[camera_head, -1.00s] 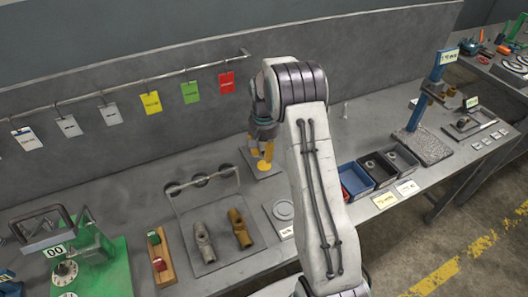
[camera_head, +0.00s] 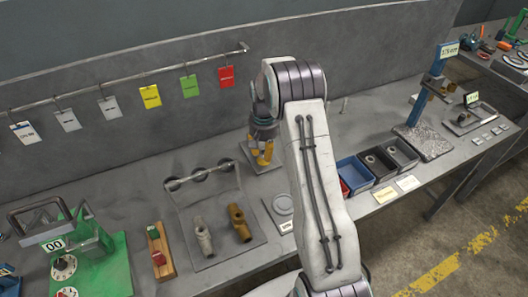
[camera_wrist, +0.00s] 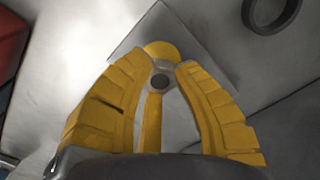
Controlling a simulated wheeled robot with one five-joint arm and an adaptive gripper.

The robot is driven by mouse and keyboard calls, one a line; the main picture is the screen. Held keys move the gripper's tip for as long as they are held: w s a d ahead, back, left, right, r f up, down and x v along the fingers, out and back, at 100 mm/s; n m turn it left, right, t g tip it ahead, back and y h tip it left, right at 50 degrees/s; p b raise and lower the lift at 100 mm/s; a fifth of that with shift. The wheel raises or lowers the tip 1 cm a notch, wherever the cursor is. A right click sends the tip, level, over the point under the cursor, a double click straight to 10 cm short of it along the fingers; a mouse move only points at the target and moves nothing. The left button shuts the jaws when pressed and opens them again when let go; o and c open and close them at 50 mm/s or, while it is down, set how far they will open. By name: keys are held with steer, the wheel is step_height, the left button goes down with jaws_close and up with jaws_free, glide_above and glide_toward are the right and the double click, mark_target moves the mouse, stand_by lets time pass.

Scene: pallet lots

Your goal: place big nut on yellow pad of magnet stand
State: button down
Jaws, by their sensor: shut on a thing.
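My gripper (camera_wrist: 162,76) has yellow fingers that are shut on the big nut, a grey ring-like piece (camera_wrist: 160,70) with a dark hole, held between the fingertips in the wrist view. Just beyond it is the round yellow pad (camera_wrist: 161,48) of the magnet stand, partly hidden by the nut and fingers. The stand's flat grey plate (camera_wrist: 207,50) lies around the pad. In the head view my gripper (camera_head: 262,157) points down over the plate (camera_head: 277,162); the nut cannot be made out there. I cannot tell whether nut and pad touch.
A grey panel (camera_head: 178,219) with two valve-like pieces lies in front of the plate. A round disc on a small plate (camera_head: 283,205) is to its right. Small bins (camera_head: 355,175) stand further right. A dark ring (camera_wrist: 271,16) shows at the wrist view's upper right.

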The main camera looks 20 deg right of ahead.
steer(key=shift+s+f, duration=0.2)
steer(key=shift+f, duration=0.15)
steer(key=c, duration=1.1)
jaws_free()
steer(key=shift+s, duration=0.1)
